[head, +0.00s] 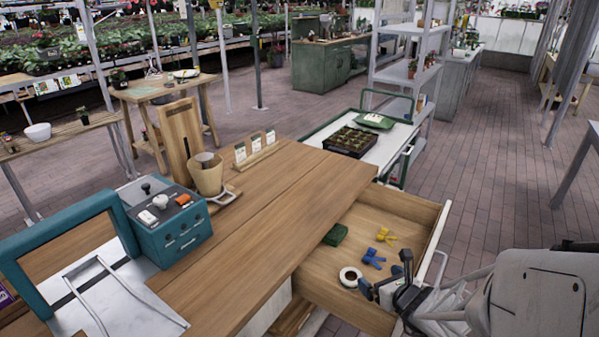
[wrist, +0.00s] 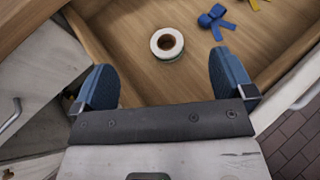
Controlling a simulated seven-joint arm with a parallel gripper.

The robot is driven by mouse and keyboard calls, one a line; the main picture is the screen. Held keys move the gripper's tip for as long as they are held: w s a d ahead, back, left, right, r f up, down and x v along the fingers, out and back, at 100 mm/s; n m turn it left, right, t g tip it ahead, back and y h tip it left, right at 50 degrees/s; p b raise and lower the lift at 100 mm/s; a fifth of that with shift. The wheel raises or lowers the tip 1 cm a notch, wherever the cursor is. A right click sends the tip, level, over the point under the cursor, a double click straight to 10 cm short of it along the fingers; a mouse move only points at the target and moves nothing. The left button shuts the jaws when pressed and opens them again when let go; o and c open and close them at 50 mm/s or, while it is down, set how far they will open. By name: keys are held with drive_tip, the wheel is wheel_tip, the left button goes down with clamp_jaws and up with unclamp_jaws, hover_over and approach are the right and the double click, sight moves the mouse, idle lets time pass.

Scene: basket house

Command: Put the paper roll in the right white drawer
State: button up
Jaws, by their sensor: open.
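The paper roll (head: 350,277) is a short white ring with a dark hole. It lies flat on the floor of the open wooden drawer with a white front (head: 436,238), near the drawer's near side. In the wrist view the roll (wrist: 167,44) shows just beyond and between my fingers, apart from both.
A blue bow (head: 373,259), a yellow bow (head: 386,237) and a green folded item (head: 335,235) also lie in the drawer. The wooden tabletop (head: 290,190) overhangs its left side. A teal box (head: 170,225) stands on the table. Brick floor (head: 500,180) is clear at right.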

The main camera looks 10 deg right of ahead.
idle(0.3)
drive_tip(key=s+a+r+n+g+y, duration=0.2)
drive_tip(key=a+r+n+g+y, duration=0.1)
drive_tip(key=a+r+n, duration=0.45)
drive_tip(key=s+a+r+n+g+y, duration=0.2)
drive_tip(key=s+a+r+n+g, duration=0.15)
drive_tip(key=a+r+n, duration=0.45)
drive_tip(key=s+d+r+n+g+h, duration=0.2)
drive_tip(key=s+r+n+g+h, duration=0.2)
drive_tip(key=n, duration=1.4)
drive_tip(key=s+r+h, duration=0.3)
drive_tip(key=s+r, duration=0.3)
drive_tip(key=shift+d+h, duration=0.25)
drive_tip(key=shift+h, duration=0.15)
